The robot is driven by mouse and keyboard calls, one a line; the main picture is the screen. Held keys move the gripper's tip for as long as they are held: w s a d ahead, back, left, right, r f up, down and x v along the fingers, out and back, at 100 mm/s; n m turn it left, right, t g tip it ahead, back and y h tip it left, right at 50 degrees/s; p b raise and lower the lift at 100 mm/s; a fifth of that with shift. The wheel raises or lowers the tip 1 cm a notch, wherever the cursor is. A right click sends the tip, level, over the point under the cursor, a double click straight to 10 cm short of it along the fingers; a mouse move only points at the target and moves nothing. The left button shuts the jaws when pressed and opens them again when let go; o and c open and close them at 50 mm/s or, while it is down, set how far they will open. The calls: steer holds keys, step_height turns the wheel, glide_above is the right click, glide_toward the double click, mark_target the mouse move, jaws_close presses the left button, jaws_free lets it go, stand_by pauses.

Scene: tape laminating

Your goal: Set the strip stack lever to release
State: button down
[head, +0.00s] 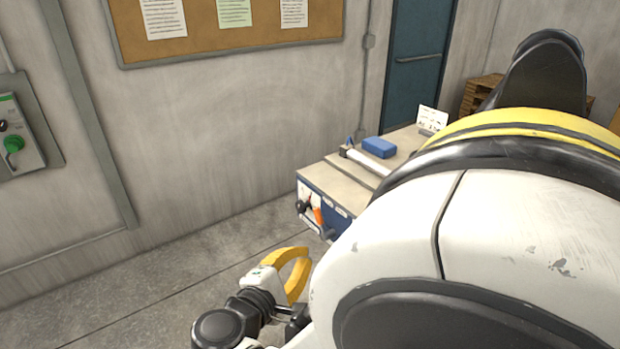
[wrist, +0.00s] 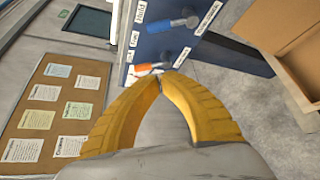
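One lever (wrist: 178,23) has a blue grip. In the head view my gripper (head: 290,272) is low, left of and in front of the bench's lever end.
The bench (head: 325,172) has a blue box (head: 379,147) on top and an orange handle (head: 318,215) on its end. A green-knobbed wall box (head: 15,135) is far left. A noticeboard (wrist: 50,98) hangs on the wall. A brown box (wrist: 285,40) is at right. Floor left of the bench is clear.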

steer(key=b+x, duration=0.3)
steer(key=x, duration=0.7)
steer(key=s+d+r, duration=0.2)
steer(key=shift+s+d, duration=0.2)
steer(key=shift+s, duration=0.2)
steer(key=shift+r, duration=0.1)
